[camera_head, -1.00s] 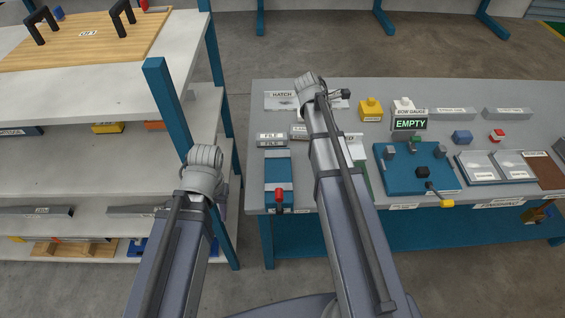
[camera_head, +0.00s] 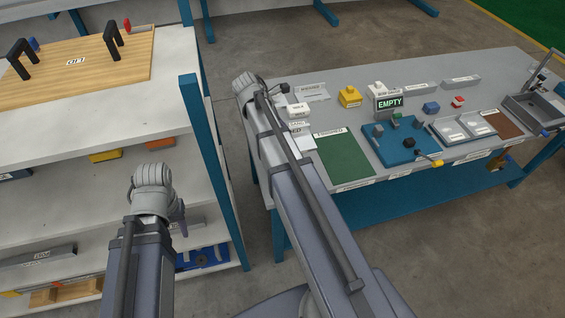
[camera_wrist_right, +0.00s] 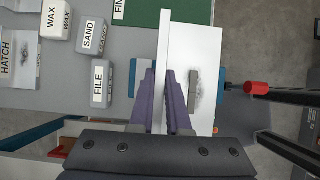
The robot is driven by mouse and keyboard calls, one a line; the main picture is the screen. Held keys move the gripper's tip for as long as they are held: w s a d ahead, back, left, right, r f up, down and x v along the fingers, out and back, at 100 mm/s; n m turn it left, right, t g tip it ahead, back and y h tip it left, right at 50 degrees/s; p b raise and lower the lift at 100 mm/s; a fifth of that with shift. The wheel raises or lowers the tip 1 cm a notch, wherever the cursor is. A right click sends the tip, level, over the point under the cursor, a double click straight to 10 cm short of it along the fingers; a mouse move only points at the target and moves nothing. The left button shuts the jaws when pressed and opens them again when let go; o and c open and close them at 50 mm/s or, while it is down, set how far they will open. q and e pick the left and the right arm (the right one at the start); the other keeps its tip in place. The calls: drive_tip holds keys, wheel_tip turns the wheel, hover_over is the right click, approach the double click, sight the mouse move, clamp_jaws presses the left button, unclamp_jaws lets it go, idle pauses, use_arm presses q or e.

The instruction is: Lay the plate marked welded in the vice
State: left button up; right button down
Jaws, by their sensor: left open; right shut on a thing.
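My right gripper (camera_wrist_right: 161,95) is shut on a pale plate (camera_wrist_right: 207,55), which stands out between and beyond its purple fingers. The plate's broad face has a dark smudge beside a grey strip; no word on it is readable. The blue vice (camera_wrist_right: 222,97) shows partly behind the plate in the right wrist view, with its red handle end (camera_wrist_right: 256,88). I cannot tell whether plate and vice touch. In the head view my right arm hides the vice. My left gripper (camera_head: 178,217) is open in front of the shelf rack, its fingers partly hidden by the wrist.
FILE (camera_wrist_right: 102,84), SAND (camera_wrist_right: 90,34) and WAX (camera_wrist_right: 56,19) blocks stand left of the plate. A green mat (camera_head: 345,158), a blue jig board (camera_head: 390,146) and an EMPTY sign (camera_head: 389,103) are on the bench. The shelf rack (camera_head: 190,130) stands close at left.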

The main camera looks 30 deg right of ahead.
drive_tip(key=shift+d+f, duration=0.1)
drive_tip(key=shift+f, duration=0.25)
wheel_tip(320, 180, down, 9)
drive_tip(key=b, duration=0.9)
drive_tip(key=shift+f+b, duration=0.15)
drive_tip(key=shift+b, duration=0.2)
drive_tip(key=shift+f, duration=0.15)
drive_tip(key=c, duration=0.9)
unclamp_jaws()
